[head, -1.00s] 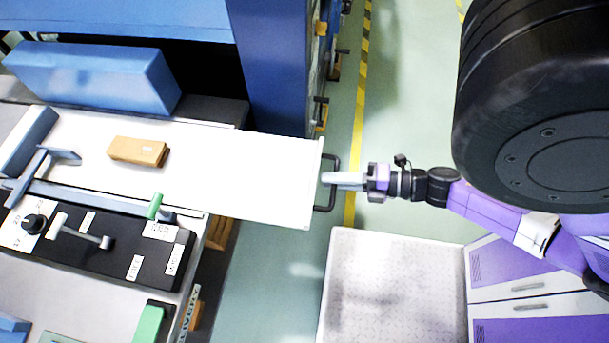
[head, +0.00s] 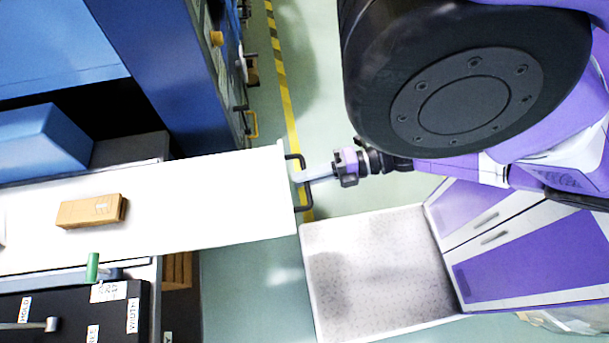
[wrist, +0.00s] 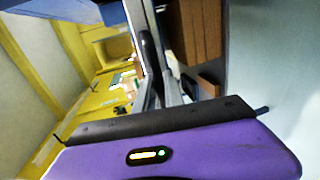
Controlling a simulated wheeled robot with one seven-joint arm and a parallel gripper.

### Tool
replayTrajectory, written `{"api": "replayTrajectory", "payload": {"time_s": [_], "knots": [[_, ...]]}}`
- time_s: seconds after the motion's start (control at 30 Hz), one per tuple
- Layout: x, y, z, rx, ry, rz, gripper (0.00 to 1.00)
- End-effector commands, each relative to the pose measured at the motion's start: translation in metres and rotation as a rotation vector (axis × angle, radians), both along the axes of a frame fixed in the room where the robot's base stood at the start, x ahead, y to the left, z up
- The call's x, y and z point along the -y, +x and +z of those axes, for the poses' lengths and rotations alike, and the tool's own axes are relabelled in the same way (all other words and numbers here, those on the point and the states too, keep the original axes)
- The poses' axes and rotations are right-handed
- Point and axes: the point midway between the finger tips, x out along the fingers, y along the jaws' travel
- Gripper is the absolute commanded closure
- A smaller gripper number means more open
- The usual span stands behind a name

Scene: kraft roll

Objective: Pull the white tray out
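The white tray (head: 215,205) juts out to the right from the blue machine. A black bar handle (head: 302,208) is fixed to its right end. My gripper (head: 305,176) is at the middle of this handle, its fingers closed around the bar. In the wrist view the grey fingers (wrist: 162,92) lie close together beyond the purple gripper body; the grip itself is hard to make out there. A brown carton (head: 90,211) lies on the tray.
The blue machine (head: 185,75) stands behind the tray. A black control panel (head: 70,310) with labels and a green-handled lever (head: 92,267) sits along the tray's front side. Green floor with a yellow-black stripe (head: 284,92) lies to the right of the machine.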

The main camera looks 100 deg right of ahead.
Motion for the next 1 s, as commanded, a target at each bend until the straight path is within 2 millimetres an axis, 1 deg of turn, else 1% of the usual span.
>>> {"api": "replayTrajectory", "payload": {"time_s": [0.03,0.07,0.1,0.37,0.47,0.57,0.8,1.0], "knots": [[0.0,0.0,0.0,0.0,0.001,0.001,0.76],[0.0,0.0,0.0,0.0,0.001,0.001,0.7],[0.0,0.0,0.0,0.0,0.0,0.001,0.66],[0.0,0.0,0.0,0.001,0.0,0.0,0.66],[0.0,-0.004,0.0,-0.001,0.0,-0.001,0.66],[0.0,-0.016,0.001,-0.002,0.001,-0.001,0.66],[0.0,-0.055,0.009,-0.004,0.001,-0.001,0.66],[0.0,-0.074,0.014,-0.001,0.0,0.0,0.66]]}}
